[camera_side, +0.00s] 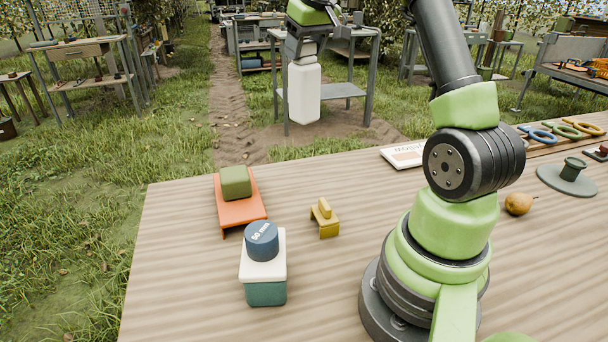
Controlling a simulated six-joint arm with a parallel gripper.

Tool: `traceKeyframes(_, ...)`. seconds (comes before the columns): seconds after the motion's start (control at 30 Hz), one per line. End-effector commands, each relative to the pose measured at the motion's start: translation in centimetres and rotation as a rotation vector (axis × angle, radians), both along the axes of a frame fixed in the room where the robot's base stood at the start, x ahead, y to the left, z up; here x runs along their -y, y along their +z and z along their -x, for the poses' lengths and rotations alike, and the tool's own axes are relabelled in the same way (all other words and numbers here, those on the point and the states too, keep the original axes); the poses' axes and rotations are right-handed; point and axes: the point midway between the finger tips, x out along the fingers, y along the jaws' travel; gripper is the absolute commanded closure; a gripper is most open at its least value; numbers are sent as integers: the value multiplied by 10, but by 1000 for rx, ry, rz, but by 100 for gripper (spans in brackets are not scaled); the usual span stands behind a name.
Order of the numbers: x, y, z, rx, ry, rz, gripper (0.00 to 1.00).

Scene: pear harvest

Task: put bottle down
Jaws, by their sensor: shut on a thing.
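A white bottle (304,95) hangs upright below my gripper (304,60) in the upper middle of the view. My gripper is shut on the bottle's top; the fingertips are small here and partly hidden. The bottle's base is clear of any surface. It appears above or beyond the far edge of the wooden table (330,250); the exact depth cannot be told.
On the table are an orange stand (242,207) with a green block (235,182), a blue-capped weight (262,241) on a white and green block (265,291), and a small yellow piece (325,219). A pear (518,203) lies at right near a green round-based piece (567,180).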

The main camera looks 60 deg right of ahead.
Motion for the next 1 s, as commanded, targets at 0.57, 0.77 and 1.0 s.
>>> traceKeyframes(0.57, -1, -44, -1, -1, 3, -3, 100)
traceKeyframes(0.77, -2, -70, 0, -4, 2, -5, 100)
traceKeyframes(1.0, -1, -107, -1, -2, 2, -3, 100)
